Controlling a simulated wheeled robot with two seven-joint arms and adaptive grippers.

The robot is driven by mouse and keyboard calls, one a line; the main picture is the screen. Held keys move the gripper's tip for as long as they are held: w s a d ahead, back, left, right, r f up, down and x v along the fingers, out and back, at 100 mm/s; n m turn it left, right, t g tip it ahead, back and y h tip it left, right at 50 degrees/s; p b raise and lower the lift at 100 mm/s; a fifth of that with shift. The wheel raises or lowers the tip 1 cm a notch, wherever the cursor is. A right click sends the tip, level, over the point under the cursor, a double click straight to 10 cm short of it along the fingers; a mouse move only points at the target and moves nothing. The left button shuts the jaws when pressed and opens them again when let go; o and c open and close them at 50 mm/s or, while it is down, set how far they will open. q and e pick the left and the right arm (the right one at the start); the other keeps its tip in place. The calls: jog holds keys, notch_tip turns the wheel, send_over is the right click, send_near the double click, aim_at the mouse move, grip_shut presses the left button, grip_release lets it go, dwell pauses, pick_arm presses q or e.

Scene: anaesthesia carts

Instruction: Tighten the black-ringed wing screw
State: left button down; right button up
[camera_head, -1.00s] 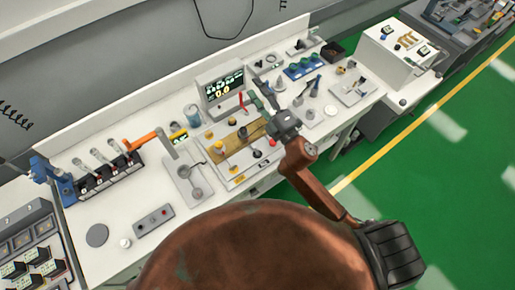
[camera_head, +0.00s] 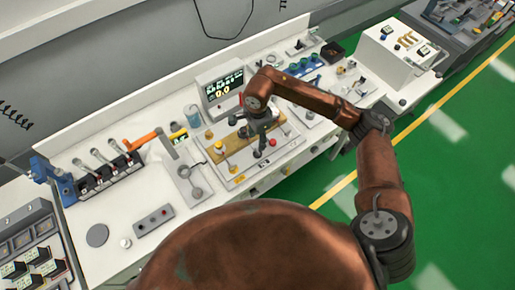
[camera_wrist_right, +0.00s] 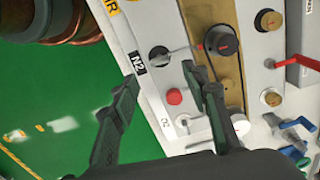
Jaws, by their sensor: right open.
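The wing screw (camera_wrist_right: 157,54) shows in the right wrist view as a black round ring with a thin grey wing pointing right, beside the "N2" label. In the head view it appears as a small dark spot (camera_head: 257,154) on the panel's front strip. My right gripper (camera_wrist_right: 160,74) is open and empty, its two dark green fingers spread on the near side of the screw. I cannot tell how far above the panel the tips are. In the head view the right gripper (camera_head: 262,136) points down over the panel. My left gripper is not in view.
A larger black dial (camera_wrist_right: 222,41) sits on the yellow plate (camera_wrist_right: 197,15). A red lever (camera_wrist_right: 291,65) and brass knobs stand farther right. A display (camera_head: 222,88) stands behind the panel. Green floor lies in front.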

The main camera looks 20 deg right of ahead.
aim_at(257, 150)
jog(key=shift+d+f, duration=0.2)
jog(key=shift+f, duration=0.2)
notch_tip(257, 150, down, 7)
jog(key=shift+a+r+p, duration=0.1)
jog(key=shift+p, duration=0.35)
grip_shut()
